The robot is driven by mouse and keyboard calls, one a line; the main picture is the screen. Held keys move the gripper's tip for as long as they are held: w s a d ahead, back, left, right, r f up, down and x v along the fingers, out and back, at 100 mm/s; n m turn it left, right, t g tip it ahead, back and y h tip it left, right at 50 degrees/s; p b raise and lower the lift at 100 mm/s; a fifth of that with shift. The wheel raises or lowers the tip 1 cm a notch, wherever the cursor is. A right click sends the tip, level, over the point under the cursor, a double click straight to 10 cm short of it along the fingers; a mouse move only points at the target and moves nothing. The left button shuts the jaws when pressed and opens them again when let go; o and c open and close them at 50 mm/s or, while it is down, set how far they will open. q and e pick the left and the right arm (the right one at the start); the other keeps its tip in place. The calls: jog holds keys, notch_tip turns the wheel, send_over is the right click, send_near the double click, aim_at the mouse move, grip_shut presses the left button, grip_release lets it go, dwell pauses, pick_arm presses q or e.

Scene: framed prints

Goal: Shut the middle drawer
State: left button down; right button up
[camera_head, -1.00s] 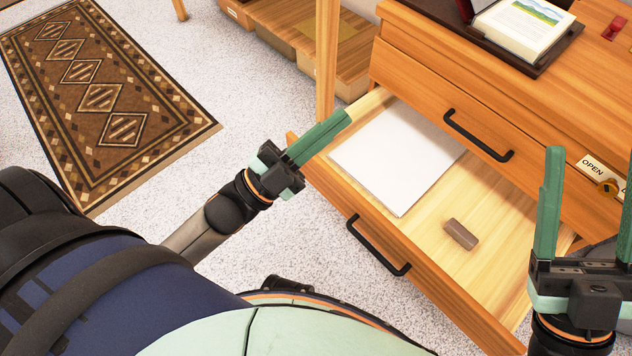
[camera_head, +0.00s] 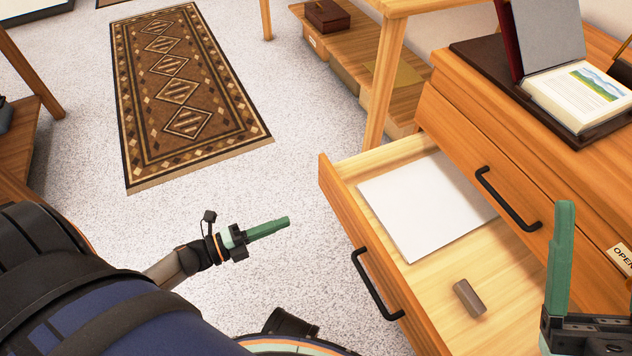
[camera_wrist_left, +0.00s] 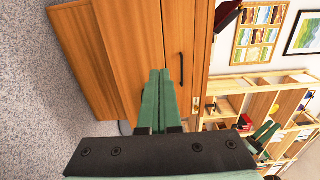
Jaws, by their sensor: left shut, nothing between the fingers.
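The open drawer (camera_head: 383,272) sticks out of the wooden cabinet below a closed drawer (camera_head: 480,150). It has a black bar handle (camera_head: 376,286). A white sheet (camera_head: 425,207) and a small brown block (camera_head: 469,298) lie inside it. My left gripper (camera_head: 287,221) is shut and empty, left of the drawer front and apart from it in the head view. The left wrist view shows its closed green fingers (camera_wrist_left: 156,85) pointing at wooden panels with a dark handle (camera_wrist_left: 181,68). My right gripper (camera_head: 561,255) is open over the drawer's right end, partly cut off by the frame edge.
An open book (camera_head: 580,95) rests on a dark tray (camera_head: 480,58) on the cabinet top. A wooden table leg (camera_head: 384,85) stands behind the drawer. A patterned rug (camera_head: 190,95) lies on the floor at the back left. Bare carpet surrounds my left gripper.

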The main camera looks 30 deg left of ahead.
aim_at(344, 198)
pick_arm(q)
jog(key=b+x, duration=0.2)
jog(key=x, duration=1.1)
jog(key=shift+b, duration=0.3)
jog(key=shift+w+d, duration=0.25)
jog(key=shift+w, duration=0.1)
pick_arm(e)
notch_tip(344, 198, down, 3)
jog(key=shift+a+r, duration=0.1)
jog(key=shift+a, duration=0.05)
